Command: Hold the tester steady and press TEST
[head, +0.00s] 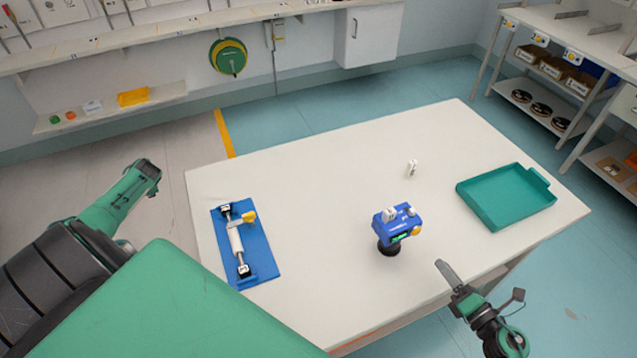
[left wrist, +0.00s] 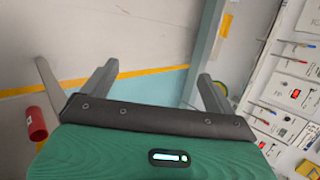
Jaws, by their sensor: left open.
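The tester (head: 392,217) is a blue box with a lit green display, white parts on top and a yellow-orange knob at its right. It stands on a round black base on the white table (head: 320,200). Its lettering is too small to read. My right gripper (head: 447,273) is at the table's front edge, below and right of the tester and apart from it. One finger shows clearly, so its opening is unclear. My left gripper (left wrist: 152,90) shows two fingers wide apart with nothing between them. It is off the table's left side, far from the tester.
A blue board (head: 262,262) holding a white cylinder and a yellow part lies on the table's left. A teal tray (head: 505,200) sits at the right. A small white piece (head: 412,168) stands behind the tester. The table's middle is clear. Shelves line the wall.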

